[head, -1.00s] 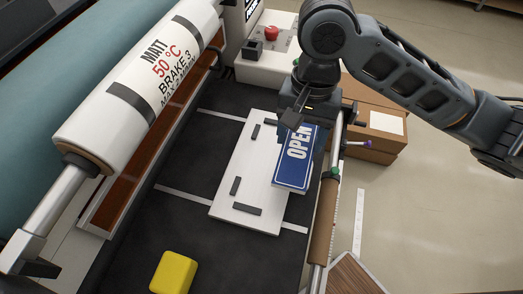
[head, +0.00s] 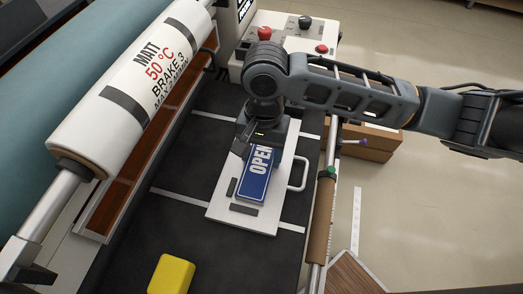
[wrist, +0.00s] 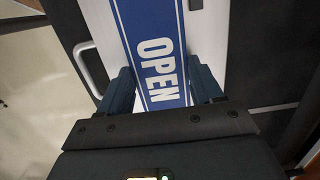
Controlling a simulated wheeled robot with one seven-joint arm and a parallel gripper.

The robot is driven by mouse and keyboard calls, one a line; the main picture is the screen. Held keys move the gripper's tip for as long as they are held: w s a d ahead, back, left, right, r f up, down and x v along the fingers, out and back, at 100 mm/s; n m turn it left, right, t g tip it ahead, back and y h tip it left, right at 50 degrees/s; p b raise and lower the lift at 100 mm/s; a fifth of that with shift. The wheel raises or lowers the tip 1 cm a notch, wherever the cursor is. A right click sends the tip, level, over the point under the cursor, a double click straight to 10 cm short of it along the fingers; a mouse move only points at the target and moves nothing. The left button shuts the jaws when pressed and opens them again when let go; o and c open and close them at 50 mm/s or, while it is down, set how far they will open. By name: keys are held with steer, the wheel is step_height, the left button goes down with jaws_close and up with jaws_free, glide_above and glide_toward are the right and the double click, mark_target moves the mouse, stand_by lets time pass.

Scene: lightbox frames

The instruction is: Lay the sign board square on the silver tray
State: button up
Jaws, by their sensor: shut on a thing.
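The blue sign board (head: 254,186) with white OPEN lettering is in my gripper (head: 256,150), over the middle of the pale tray (head: 225,207). In the head view its long side looks roughly in line with the tray's, slightly turned. In the wrist view the sign board (wrist: 155,45) runs between the two fingers (wrist: 165,90), which close on its edges. Dark corner strips show on the tray near the board's front end; my gripper hides the far ones. I cannot tell whether the board touches the tray.
The tray lies on a black bed (head: 135,222) with white lines. A white handle (head: 298,174) sticks out at its right. A yellow block (head: 171,274) is at the front, a large white roller (head: 140,85) at left, and a control box (head: 290,35) with knobs behind.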

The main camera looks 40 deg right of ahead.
mark_target(263, 153)
steer(key=shift+f, duration=0.1)
steer(key=o, duration=1.2)
step_height(263, 153, up, 12)
steer(key=d, duration=0.1)
steer(key=shift+w, duration=0.45)
steer(key=shift+d, duration=0.1)
